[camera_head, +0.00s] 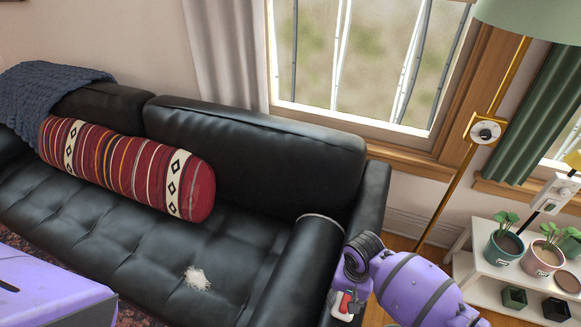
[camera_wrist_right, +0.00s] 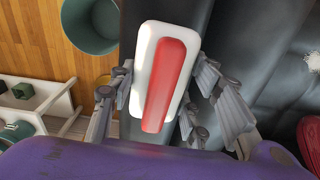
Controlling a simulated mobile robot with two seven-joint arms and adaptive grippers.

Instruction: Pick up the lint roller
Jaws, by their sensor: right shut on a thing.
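The lint roller (camera_wrist_right: 168,80) shows in the right wrist view as a white, rounded body with a red strip along it. It sits between the fingers of my right gripper (camera_wrist_right: 160,85), which is shut on it. In the head view, a small red and white part of the lint roller (camera_head: 346,303) shows at my right gripper (camera_head: 350,297), by the sofa's right arm. The rest of it is hidden there by the gripper and the picture's angle. My left gripper is not in view.
The black sofa (camera_head: 130,225) carries a striped red bolster (camera_head: 130,170), a blue knitted throw (camera_head: 50,95) and a pale fluffy clump (camera_head: 197,278). A white shelf (camera_head: 480,275) with potted plants and a floor lamp (camera_head: 450,190) stand at right. A green bin (camera_wrist_right: 92,22) is on the floor.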

